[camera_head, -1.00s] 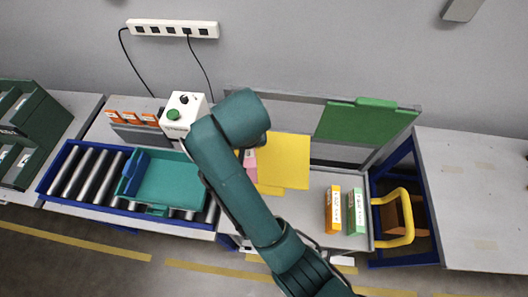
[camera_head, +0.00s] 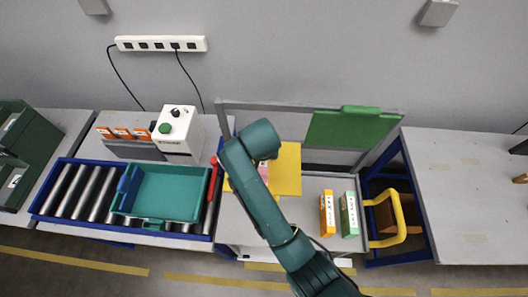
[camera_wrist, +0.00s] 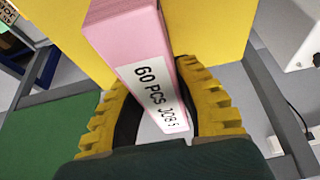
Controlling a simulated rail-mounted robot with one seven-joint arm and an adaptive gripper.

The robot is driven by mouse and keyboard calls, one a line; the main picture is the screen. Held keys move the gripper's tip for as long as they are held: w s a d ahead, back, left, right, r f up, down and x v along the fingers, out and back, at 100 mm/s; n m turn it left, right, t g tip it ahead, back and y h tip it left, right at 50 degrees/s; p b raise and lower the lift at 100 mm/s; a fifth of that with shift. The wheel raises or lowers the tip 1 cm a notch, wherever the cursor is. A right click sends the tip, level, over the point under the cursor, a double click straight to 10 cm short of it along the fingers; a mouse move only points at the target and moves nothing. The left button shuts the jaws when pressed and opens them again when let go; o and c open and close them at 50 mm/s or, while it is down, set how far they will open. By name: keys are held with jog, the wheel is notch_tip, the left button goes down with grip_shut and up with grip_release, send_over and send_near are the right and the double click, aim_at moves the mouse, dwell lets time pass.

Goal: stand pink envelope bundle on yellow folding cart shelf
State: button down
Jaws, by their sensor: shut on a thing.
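The pink envelope bundle (camera_wrist: 125,45) with a white "60 PCS" label fills the middle of the wrist view. My gripper (camera_wrist: 158,105) is shut on it, with a yellow ribbed finger on each side. In the head view only a bit of the pink bundle (camera_head: 263,170) shows beside my arm, in front of a yellow panel (camera_head: 289,168). The fingers are hidden by my arm there. The grey shelf (camera_head: 295,222) with a yellow handle (camera_head: 402,222) at its right end lies around the panel. I cannot tell whether the bundle touches the shelf.
An orange bundle (camera_head: 327,213) and a green bundle (camera_head: 349,214) stand on the shelf's right part. A green board (camera_head: 353,129) rises behind. A teal tray (camera_head: 165,192) sits on the roller conveyor (camera_head: 69,190) at left. The shelf between panel and orange bundle looks clear.

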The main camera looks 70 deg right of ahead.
jog(key=shift+f, duration=0.1)
jog(key=c, duration=0.9)
grip_release()
jog(key=p+v, duration=0.1)
jog(key=v, duration=1)
jog(key=shift+d+r, duration=0.15)
jog(key=shift+r, duration=0.1)
jog(key=shift+a+r+p, duration=0.3)
jog(key=shift+r+p, duration=0.15)
jog(key=shift+p, duration=0.2)
